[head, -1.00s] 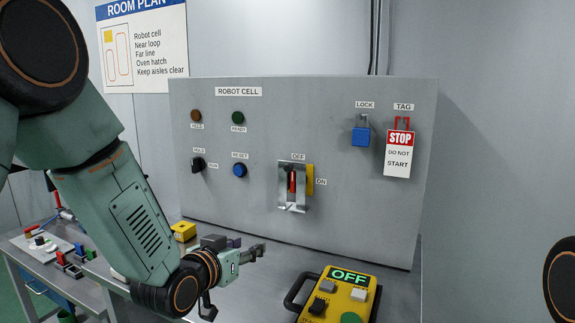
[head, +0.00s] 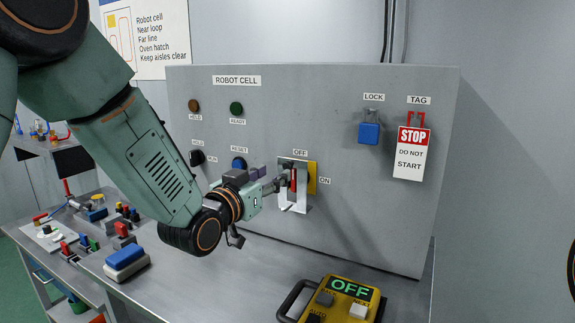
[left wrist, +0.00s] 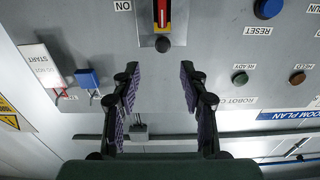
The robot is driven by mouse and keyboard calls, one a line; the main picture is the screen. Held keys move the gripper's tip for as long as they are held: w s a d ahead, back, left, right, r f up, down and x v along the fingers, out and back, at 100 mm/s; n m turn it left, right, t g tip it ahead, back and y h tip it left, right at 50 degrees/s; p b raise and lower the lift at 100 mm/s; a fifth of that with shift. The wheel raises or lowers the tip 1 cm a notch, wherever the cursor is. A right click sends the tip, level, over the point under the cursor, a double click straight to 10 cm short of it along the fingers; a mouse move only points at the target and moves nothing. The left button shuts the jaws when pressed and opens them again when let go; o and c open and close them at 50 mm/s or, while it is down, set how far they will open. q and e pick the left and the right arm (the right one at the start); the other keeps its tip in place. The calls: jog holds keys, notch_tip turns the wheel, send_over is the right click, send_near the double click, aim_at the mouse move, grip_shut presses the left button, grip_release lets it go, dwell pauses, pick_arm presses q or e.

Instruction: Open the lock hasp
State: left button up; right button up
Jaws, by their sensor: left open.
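The lock hasp (head: 301,200) is a bright metal piece on the panel's main switch, below the OFF label. A red switch handle (head: 293,180) stands inside it, with a yellow plate (head: 312,178) at its right. The red handle (left wrist: 162,12) also shows at the top of the left wrist view, with a dark round knob (left wrist: 164,44) below it. My left gripper (head: 276,185) is open at the left side of the hasp, overlapping its edge; contact cannot be told. In the left wrist view the open jaws (left wrist: 160,72) have nothing between them. My right gripper is out of view.
A blue padlock (head: 369,133) and a red-and-white STOP tag (head: 411,150) hang right on the panel (head: 350,220). A yellow pendant reading OFF (head: 348,290) lies on the bench below. A blue-and-white block (head: 126,262) and several small parts lie left. The bench middle is clear.

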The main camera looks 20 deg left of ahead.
aim_at(285, 167)
pick_arm(q)
jog(key=w, duration=0.6)
jog(key=shift+w+d+f, duration=0.25)
jog(key=shift+f, duration=0.15)
jog(key=shift+w+d+r, duration=0.1)
jog(key=shift+w+d, duration=0.05)
jog(key=shift+d, duration=0.05)
jog(key=shift+d+r, duration=0.1)
jog(key=shift+r, duration=0.2)
jog(key=shift+w+f, duration=0.3)
jog(key=shift+w, duration=0.1)
jog(key=shift+c, duration=1)
jog(key=shift+s+r, duration=0.2)
jog(key=shift+s, duration=0.15)
jog(key=c, duration=0.7)
jog(key=shift+w+f, duration=0.1)
grip_shut()
